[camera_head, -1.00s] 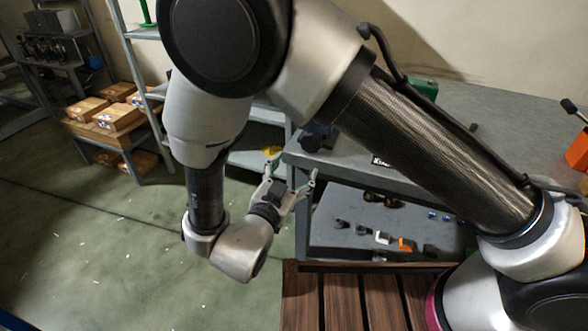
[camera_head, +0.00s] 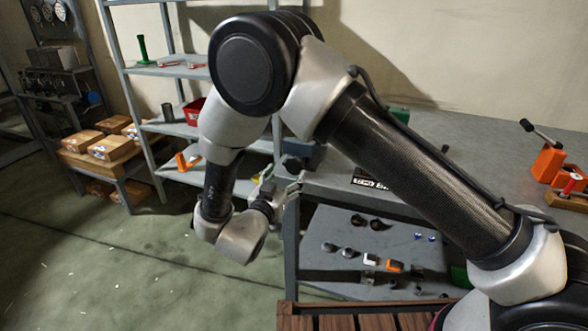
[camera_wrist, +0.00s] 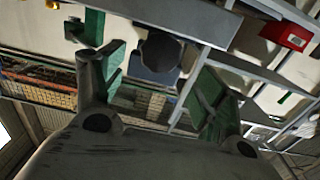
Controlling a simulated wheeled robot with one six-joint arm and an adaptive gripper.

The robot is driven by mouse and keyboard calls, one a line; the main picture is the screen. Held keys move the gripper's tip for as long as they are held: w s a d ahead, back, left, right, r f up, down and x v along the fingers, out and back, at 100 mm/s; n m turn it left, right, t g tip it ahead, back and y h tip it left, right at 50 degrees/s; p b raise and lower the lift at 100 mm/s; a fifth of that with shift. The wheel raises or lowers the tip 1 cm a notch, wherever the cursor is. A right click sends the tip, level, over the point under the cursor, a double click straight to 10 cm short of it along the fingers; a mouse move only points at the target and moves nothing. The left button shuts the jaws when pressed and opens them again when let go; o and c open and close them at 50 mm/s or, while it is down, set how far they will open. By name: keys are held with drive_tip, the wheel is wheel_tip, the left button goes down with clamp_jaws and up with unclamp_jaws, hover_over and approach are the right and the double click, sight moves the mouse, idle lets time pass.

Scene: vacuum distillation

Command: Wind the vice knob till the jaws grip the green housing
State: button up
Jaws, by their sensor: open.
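The blue-grey vice (camera_head: 308,154) stands at the left end of the grey workbench, partly behind my arm. Its dark round knob (camera_head: 291,163) faces left; the knob (camera_wrist: 160,52) and blue body (camera_wrist: 152,74) also show in the wrist view. A green part (camera_head: 398,113), perhaps the housing, shows behind my arm; I cannot tell if it sits in the jaws. A green shape (camera_wrist: 95,25) shows beside the vice in the wrist view. My gripper (camera_head: 282,181) is open and empty, just off the bench's left end and below the knob. Its spread fingers (camera_wrist: 163,78) frame the vice.
The workbench (camera_head: 470,135) has small parts on its lower shelf (camera_head: 330,275). An orange device with a lever (camera_head: 547,160) stands at the right. A shelf rack (camera_head: 165,70) with a red bin (camera_head: 195,111) stands behind left.

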sight(294, 166)
drive_tip(key=x, duration=0.6)
drive_tip(key=shift+w, duration=0.25)
drive_tip(key=c, duration=1)
drive_tip(key=shift+d+m, duration=0.1)
drive_tip(key=shift+m, duration=1.4)
